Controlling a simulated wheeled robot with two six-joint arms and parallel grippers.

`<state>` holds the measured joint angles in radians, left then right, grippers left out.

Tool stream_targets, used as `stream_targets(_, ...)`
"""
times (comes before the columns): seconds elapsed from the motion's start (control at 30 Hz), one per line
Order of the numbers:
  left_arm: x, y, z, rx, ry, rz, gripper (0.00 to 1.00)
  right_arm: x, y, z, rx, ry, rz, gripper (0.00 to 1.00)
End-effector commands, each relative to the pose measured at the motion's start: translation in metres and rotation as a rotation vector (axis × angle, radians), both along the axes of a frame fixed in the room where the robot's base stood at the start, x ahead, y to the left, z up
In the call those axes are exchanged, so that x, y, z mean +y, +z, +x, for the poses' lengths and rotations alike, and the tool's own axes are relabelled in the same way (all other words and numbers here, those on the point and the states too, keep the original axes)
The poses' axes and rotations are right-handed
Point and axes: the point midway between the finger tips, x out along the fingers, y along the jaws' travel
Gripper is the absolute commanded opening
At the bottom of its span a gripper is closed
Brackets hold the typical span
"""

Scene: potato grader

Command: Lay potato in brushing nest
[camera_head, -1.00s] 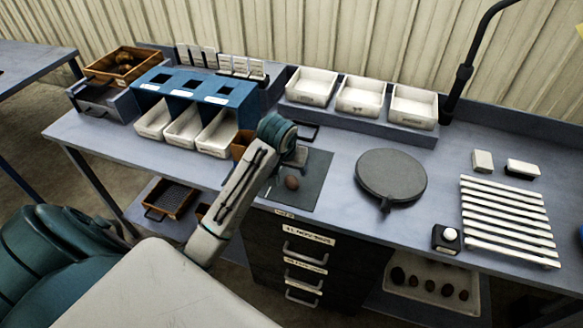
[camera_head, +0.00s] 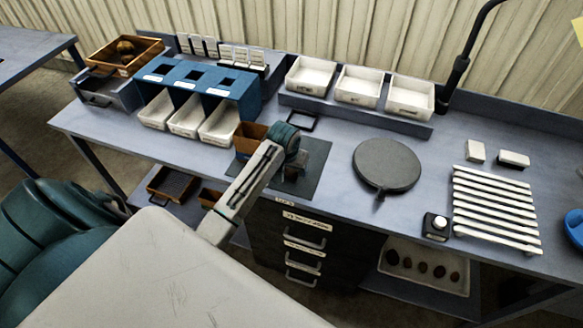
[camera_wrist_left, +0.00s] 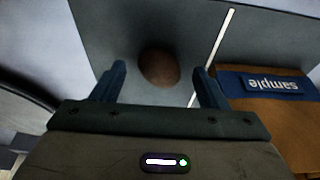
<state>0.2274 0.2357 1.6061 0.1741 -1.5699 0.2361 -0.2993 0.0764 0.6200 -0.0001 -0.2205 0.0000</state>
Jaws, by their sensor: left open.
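A brown, roundish potato (camera_wrist_left: 158,68) lies on the dark mat (camera_head: 318,160), between the two blue fingers of my left gripper (camera_wrist_left: 160,85) in the left wrist view. The gripper is open, with gaps on both sides of the potato. I cannot tell for certain which thing is the brushing nest. My right gripper is not in view.
A round grey plate (camera_head: 387,163), a white slatted rack (camera_head: 497,210) and a small box with a white knob (camera_head: 436,226) are to the right. White trays (camera_head: 359,86) stand behind.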

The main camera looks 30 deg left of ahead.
Motion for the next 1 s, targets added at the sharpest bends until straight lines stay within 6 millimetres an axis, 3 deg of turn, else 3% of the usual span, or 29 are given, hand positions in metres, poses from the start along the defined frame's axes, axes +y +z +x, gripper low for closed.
stream_targets(0.33, 0.0008, -0.0094, 0.0021, -0.001, 0.0, 0.001, 0.67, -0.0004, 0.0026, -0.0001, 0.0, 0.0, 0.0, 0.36)
stream_targets(0.5, 0.0008, -0.0092, 0.002, -0.001, 0.0, 0.001, 0.34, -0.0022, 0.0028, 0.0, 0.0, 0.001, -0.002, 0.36)
stream_targets(0.6, 0.0008, -0.0091, 0.002, -0.001, 0.0, 0.001, 0.19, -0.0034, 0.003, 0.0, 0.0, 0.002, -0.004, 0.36)
stream_targets(1.0, 0.0009, -0.0071, 0.0024, -0.002, 0.0, 0.001, 0.15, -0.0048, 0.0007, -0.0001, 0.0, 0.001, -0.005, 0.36)
